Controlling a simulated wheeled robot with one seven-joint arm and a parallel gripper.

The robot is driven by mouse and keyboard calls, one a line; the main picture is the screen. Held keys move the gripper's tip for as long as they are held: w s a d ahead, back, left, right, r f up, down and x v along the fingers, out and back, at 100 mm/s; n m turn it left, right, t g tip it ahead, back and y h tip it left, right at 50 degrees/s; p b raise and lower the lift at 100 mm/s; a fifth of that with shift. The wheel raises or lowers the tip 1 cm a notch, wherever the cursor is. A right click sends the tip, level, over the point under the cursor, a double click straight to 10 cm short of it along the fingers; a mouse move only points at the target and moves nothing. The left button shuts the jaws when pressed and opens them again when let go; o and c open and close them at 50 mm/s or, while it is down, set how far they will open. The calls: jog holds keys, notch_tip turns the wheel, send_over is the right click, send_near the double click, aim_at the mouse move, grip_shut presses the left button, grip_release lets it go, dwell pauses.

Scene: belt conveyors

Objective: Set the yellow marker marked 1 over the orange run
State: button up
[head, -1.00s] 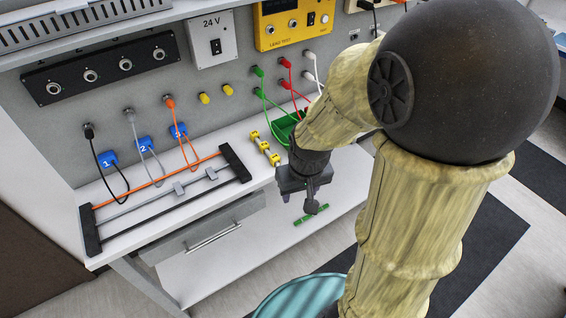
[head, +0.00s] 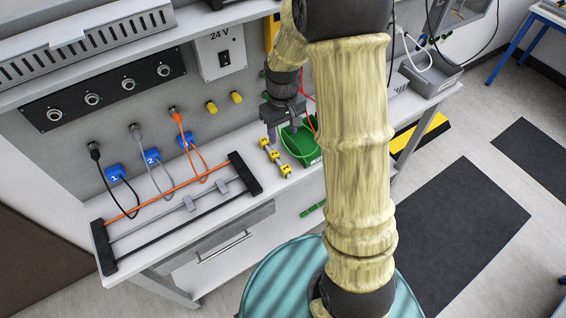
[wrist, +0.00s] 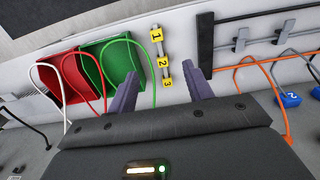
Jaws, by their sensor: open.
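The yellow marker marked 1 (wrist: 157,36) sits on a short grey rail (wrist: 160,48) with markers 2 (wrist: 162,63) and 3 (wrist: 168,84). The row also shows in the head view, where marker 1 (head: 285,170) is nearest the bench's front edge. My gripper (wrist: 169,73) is open and empty, with the marker row between its fingers in the picture; marker 1 lies beyond the fingertips. In the head view my gripper (head: 283,132) is above the back of the row. The orange run (head: 165,194) stretches between two black end bars, left of the markers; its near end also shows in the wrist view (wrist: 250,66).
A grey run with clips (head: 190,203) and a black run (head: 175,230) lie parallel to the orange one. A green bin (head: 303,145) stands right of the markers, and a red bin (wrist: 75,80) beside it. Cables hang from the back panel, with blue tags (head: 115,173).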

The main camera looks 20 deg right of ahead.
jog(key=p, duration=0.3)
send_over(286, 168)
jog(key=f, duration=1.2)
jog(key=shift+s+a+f, duration=0.1)
jog(key=shift+s+a, duration=0.1)
jog(key=shift+a, duration=0.1)
jog(key=shift+f+p, duration=0.1)
jog(key=shift+p, duration=0.25)
jog(key=f, duration=0.1)
jog(key=p, duration=0.1)
jog(key=f+p, duration=0.1)
jog(key=shift+w+d+f, duration=0.15)
jog(key=shift+d+f, duration=0.1)
jog(key=shift+f, duration=0.1)
jog(key=shift+f+p, duration=0.35)
jog(key=shift+f, duration=0.8)
